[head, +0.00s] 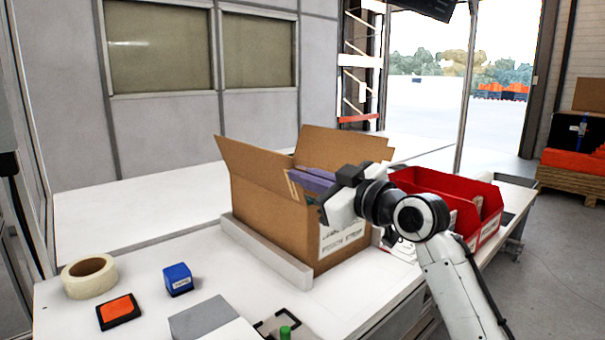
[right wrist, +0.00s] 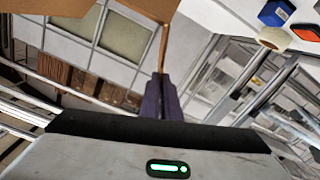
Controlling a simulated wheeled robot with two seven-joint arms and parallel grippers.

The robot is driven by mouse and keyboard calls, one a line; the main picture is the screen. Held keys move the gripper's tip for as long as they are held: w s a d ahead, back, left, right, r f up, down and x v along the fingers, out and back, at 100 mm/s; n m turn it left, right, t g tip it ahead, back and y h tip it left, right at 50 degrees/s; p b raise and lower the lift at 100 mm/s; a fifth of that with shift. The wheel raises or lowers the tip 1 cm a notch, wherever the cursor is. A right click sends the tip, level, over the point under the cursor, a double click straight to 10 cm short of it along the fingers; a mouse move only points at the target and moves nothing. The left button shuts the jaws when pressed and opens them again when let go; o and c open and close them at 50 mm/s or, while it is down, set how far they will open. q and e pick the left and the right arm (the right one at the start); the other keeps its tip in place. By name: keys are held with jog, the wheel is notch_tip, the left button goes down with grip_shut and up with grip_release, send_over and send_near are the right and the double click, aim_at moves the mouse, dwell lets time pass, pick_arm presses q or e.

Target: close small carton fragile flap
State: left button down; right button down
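The open brown carton (head: 270,217) stands on the white table with printed text on its right-hand side. Its left flap (head: 250,163) leans outward and its back flap (head: 342,148) stands up. My right gripper (head: 303,180) is over the carton's opening, its purple fingers pointing left beside a small tan, marked piece of cardboard (head: 295,190). In the right wrist view the fingers (right wrist: 161,80) are together, and a thin brown cardboard edge (right wrist: 164,48) meets their tips. I cannot tell whether that edge is pinched. My arm hides the carton's right part. My left gripper is not in view.
A red bin (head: 445,187) stands right behind my arm. A pale bar (head: 265,255) lies along the carton's front left. A tape roll (head: 88,276), an orange-topped pad (head: 118,311) and a blue box (head: 177,279) lie at the front left. The table behind the carton's left is clear.

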jog(key=d+m+p, duration=0.1)
jog(key=m, duration=0.1)
jog(key=w+d+m+p, duration=0.1)
jog(key=m+p, duration=0.1)
jog(key=w+d+m+p, duration=0.1)
jog(key=m+p, duration=0.1)
jog(key=shift+w+d+r, duration=0.15)
jog(key=shift+w+d, duration=0.1)
jog(key=shift+d, duration=0.05)
dwell(0.4)
jog(key=c, duration=2.4)
grip_release()
jog(key=shift+c, duration=0.2)
jog(key=o, duration=0.4)
jog(key=shift+o, duration=0.2)
